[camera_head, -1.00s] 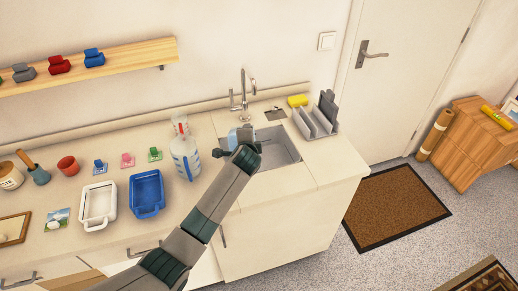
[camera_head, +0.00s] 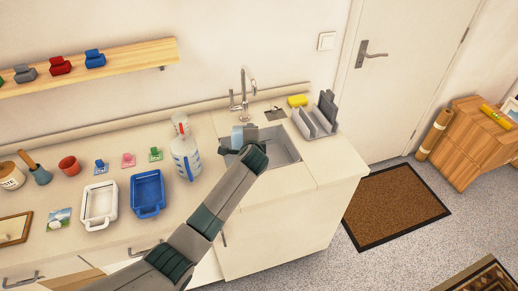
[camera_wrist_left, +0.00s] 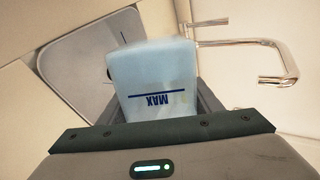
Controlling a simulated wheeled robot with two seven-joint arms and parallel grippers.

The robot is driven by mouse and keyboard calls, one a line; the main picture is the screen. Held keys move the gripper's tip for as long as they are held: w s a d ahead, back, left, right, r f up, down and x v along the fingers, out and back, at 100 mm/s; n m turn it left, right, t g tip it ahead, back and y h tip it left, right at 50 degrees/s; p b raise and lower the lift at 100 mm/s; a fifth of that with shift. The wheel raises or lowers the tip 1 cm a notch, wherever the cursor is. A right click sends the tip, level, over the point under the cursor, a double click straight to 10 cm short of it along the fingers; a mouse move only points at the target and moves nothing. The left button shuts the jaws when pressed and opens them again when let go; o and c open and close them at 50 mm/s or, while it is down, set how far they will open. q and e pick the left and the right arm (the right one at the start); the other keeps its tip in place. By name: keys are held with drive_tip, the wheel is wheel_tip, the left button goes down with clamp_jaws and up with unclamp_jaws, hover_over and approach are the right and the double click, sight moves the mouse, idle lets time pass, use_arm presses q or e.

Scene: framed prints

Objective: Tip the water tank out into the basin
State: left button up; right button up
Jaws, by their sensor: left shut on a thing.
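The water tank (camera_head: 237,136) is a translucent pale-blue box at the left end of the sink basin (camera_head: 284,146). My left gripper (camera_head: 228,151) is shut on it and holds it over the basin's left side. In the left wrist view the tank (camera_wrist_left: 158,78) sits between the dark fingers, with a blue line and the word MAX upside down. The grey basin (camera_wrist_left: 78,58) shows behind it to the left. My forearm hides part of the basin in the head view. I cannot tell whether water is inside or flowing. My right gripper is not in view.
The chrome tap (camera_head: 243,92) stands behind the tank. A dish rack (camera_head: 317,118) and a yellow sponge (camera_head: 298,101) are right of and behind the basin. A clear jug (camera_head: 186,155) stands close on the left, beyond it a blue tray (camera_head: 147,193) and a white tray (camera_head: 98,205).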

use_arm(q)
drive_tip(key=shift+d+r, duration=0.1)
drive_tip(key=a+b, duration=0.1)
drive_tip(key=a+f+n+h+b, duration=0.1)
drive_tip(key=shift+a+n+h+b, duration=0.2)
drive_tip(key=shift+n+h+b, duration=0.1)
drive_tip(key=shift+b, duration=0.05)
drive_tip(key=shift+r, duration=0.1)
drive_tip(key=shift+d, duration=0.15)
